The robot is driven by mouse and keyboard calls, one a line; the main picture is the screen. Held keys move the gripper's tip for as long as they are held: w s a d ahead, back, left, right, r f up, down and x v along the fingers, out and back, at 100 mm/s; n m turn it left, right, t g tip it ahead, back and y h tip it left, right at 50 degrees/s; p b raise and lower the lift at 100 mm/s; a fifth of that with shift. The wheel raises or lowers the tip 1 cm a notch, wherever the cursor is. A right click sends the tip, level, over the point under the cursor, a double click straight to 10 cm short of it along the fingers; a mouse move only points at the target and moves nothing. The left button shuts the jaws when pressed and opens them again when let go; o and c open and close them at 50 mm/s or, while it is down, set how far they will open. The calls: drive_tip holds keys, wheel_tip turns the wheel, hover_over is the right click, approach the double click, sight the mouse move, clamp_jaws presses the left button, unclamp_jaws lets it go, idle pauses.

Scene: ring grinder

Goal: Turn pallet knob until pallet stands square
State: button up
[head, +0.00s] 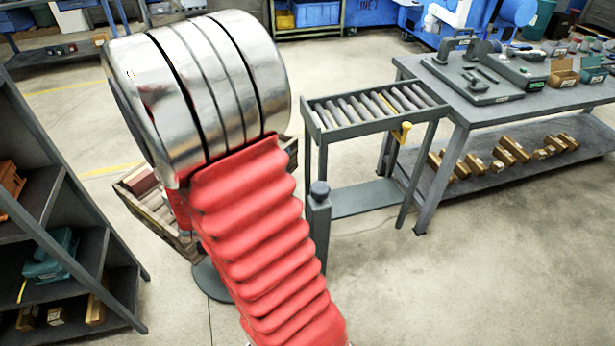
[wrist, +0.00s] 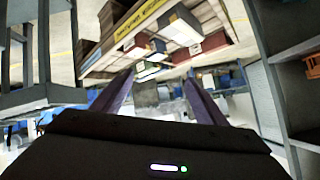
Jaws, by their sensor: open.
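A wooden pallet or crate (head: 158,215) holding several blocks stands behind my arm in the head view, turned at an angle and partly hidden. In the wrist view its slatted wooden side (wrist: 207,14) runs slanted across the top, with red, white and dark boxes on it. A grey post with a dark round cap (head: 319,188) stands right of my arm in the head view; I cannot tell whether this cap is the pallet knob. My gripper (wrist: 158,92) shows in the wrist view with its two fingers apart and nothing visibly held. The head view does not show it.
A workbench (head: 540,108) with tools and boxes is farther right. A dark shelf rack (head: 62,215) stands at left. Open floor (head: 480,265) lies at front right.

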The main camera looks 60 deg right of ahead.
drive_tip(key=s+d+f+m+g+h, duration=0.1)
drive_tip(key=s+d+f+m+h, duration=0.2)
drive_tip(key=d, duration=0.4)
drive_tip(key=m+g+h, duration=0.2)
drive_tip(key=g+h, duration=0.4)
drive_tip(key=h, duration=0.2)
approach(320, 193)
drive_tip(key=d+f, duration=0.2)
drive_tip(key=d, duration=0.1)
drive_tip(key=shift+w+a+r, duration=0.25)
drive_tip(key=shift+w, duration=0.3)
drive_tip(key=d, duration=0.4)
drive_tip(key=w+d, duration=0.1)
drive_tip(key=d, duration=0.8)
drive_tip(key=shift+w+d, duration=0.25)
drive_tip(key=shift+d, duration=0.15)
drive_tip(key=shift+c, duration=0.5)
